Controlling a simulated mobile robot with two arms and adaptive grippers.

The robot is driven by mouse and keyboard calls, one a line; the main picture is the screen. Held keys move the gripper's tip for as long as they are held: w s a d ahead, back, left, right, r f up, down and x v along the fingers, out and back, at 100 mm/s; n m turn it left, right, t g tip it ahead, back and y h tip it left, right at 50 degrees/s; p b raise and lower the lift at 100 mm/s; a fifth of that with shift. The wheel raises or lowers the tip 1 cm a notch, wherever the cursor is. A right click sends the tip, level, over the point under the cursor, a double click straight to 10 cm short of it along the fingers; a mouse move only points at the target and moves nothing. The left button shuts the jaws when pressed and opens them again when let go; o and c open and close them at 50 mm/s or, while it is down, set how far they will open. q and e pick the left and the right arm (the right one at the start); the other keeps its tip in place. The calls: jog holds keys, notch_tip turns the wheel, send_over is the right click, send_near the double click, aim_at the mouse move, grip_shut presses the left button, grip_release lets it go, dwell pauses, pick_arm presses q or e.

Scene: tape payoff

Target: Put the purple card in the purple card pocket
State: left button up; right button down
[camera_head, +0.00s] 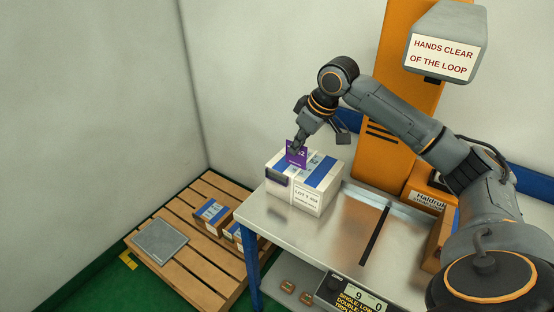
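The purple card (291,158), with light print on it, stands upright just above the white box (318,201) with blue bands. My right gripper (298,147) points down over the box and is shut on the card's upper part, its fingers hiding some of it. The card's lower edge is close to the box top; I cannot tell whether it touches. A dark purplish pocket (277,177) is on the box's left front face, below and left of the card. My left gripper is not in view.
The box stands at the left end of a metal table (330,239) with a dark slot. A wooden pallet (190,270) with a grey plate and small boxes lies at lower left. An orange machine column (385,165) with a grey sign head rises behind.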

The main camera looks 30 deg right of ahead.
jog(key=w+f+p, duration=0.1)
jog(key=w+f, duration=0.1)
jog(key=f, duration=0.1)
jog(key=w+a+f+p, duration=0.1)
jog(key=w+f, duration=0.1)
jog(key=f, duration=0.1)
jog(key=w+f+p, duration=0.1)
jog(key=w+f, duration=0.1)
jog(key=f, duration=0.1)
jog(key=shift+w+a+f, duration=0.25)
jog(key=shift+w, duration=0.15)
jog(key=shift+f, duration=0.25)
jog(key=c, duration=1.5)
grip_release()
jog(key=shift+f, duration=0.1)
jog(key=b+v, duration=0.2)
jog(key=v, duration=1)
jog(key=shift+s, duration=0.1)
